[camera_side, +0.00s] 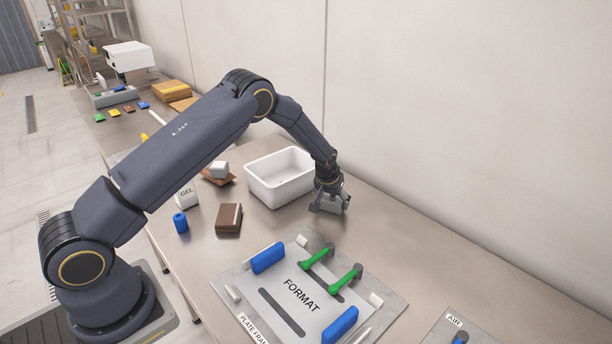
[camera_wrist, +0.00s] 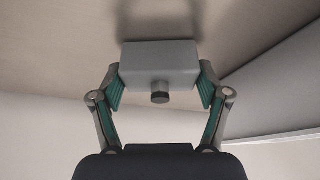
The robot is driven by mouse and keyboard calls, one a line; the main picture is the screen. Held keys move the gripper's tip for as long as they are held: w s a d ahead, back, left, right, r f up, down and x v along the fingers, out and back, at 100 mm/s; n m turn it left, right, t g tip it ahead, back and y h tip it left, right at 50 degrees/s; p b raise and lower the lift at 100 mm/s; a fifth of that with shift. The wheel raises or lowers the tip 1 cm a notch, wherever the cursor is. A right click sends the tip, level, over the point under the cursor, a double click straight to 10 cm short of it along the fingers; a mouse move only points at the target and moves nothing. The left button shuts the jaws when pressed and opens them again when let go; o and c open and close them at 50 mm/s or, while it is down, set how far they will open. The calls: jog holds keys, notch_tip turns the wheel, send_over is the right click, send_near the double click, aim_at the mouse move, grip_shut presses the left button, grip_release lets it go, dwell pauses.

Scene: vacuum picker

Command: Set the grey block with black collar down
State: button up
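The grey block with black collar (camera_wrist: 158,62) is between the fingers of my gripper (camera_wrist: 160,80) in the wrist view. Its short dark round collar (camera_wrist: 160,97) points toward the camera. The fingertips meet the block's left and right sides, so my gripper is shut on it. In the side view my gripper (camera_side: 329,201) is low over the table, right of the white bin, and the grey block (camera_side: 335,205) shows partly between the fingers. A soft shadow lies beyond the block in the wrist view; I cannot tell whether its underside touches the table.
The white bin (camera_side: 279,184) stands close left of my gripper. In front lies the FORMAT plate (camera_side: 281,295) with blue blocks and green-handled clamps. A brown box (camera_side: 229,217), a blue cylinder (camera_side: 181,222) and a GEL box (camera_side: 187,194) stand at left. Bare table (camera_side: 400,238) lies right of my gripper.

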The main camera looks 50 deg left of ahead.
jog(key=o, duration=0.3)
jog(key=shift+r, duration=0.1)
jog(key=shift+r, duration=0.3)
jog(key=s+d+r, duration=0.1)
jog(key=s+r, duration=0.4)
jog(key=r, duration=0.3)
jog(key=s+d+r+m, duration=0.1)
jog(key=s+r, duration=0.3)
jog(key=r, duration=0.4)
jog(key=s+d+r, duration=0.2)
jog(key=s+r, duration=0.3)
jog(key=r, duration=0.3)
jog(key=s+d+r+m, duration=0.1)
jog(key=s+r, duration=0.1)
jog(key=s, duration=0.6)
jog(key=s+d+r+m+t+h, duration=0.1)
jog(key=s+r, duration=0.1)
jog(key=s, duration=0.6)
jog(key=s+d+r+m, duration=0.1)
jog(key=s+r, duration=0.1)
jog(key=s, duration=0.6)
jog(key=shift+s+r+m+t+h, duration=0.2)
jog(key=shift+s+m+t+h, duration=0.05)
jog(key=shift+m+t+h, duration=0.05)
